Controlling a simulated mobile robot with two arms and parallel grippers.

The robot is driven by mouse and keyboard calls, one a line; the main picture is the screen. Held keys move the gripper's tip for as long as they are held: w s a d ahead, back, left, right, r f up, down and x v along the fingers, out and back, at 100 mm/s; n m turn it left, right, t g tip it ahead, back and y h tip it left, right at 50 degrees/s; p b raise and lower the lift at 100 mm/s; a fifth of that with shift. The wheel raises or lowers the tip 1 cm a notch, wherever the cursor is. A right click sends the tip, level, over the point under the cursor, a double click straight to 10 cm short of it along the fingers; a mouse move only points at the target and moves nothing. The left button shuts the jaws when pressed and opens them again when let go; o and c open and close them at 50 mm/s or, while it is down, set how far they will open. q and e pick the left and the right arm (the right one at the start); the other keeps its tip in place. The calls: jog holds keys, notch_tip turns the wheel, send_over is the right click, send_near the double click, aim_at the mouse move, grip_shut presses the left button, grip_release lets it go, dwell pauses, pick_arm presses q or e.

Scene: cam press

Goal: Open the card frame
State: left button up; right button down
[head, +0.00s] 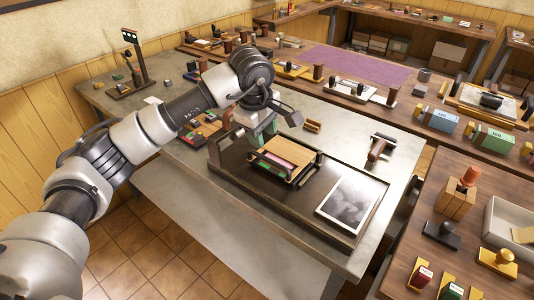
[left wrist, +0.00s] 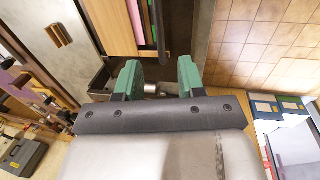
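The card frame (head: 283,161), as I take it, is a wooden-topped piece with dark rails and pink and green layers at its side. It sits in a dark tray (head: 240,188) on the grey table. Its wooden top (left wrist: 110,25) and coloured strips show at the top of the left wrist view. My left gripper (head: 257,133) is at the frame's far left side in the head view, its fingertips partly hidden by the arm. In the left wrist view its green fingers (left wrist: 159,80) stand apart, with a small grey cylindrical part visible between them; contact is unclear. My right gripper is out of view.
A black-and-white photo (head: 352,200) lies at the tray's right end. A brown-handled tool (head: 381,147) and a small wooden block (head: 312,125) lie on the grey table. A box of coloured pieces (head: 200,128) is left of the tray. Stamps crowd the right-hand table.

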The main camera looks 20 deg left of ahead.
aim_at(268, 159)
pick_arm(q)
jog(key=f, duration=0.2)
jog(key=w+f+p, duration=0.1)
jog(key=f, duration=0.5)
jog(key=shift+w+d, duration=0.25)
jog(key=shift+d, duration=0.1)
grip_shut()
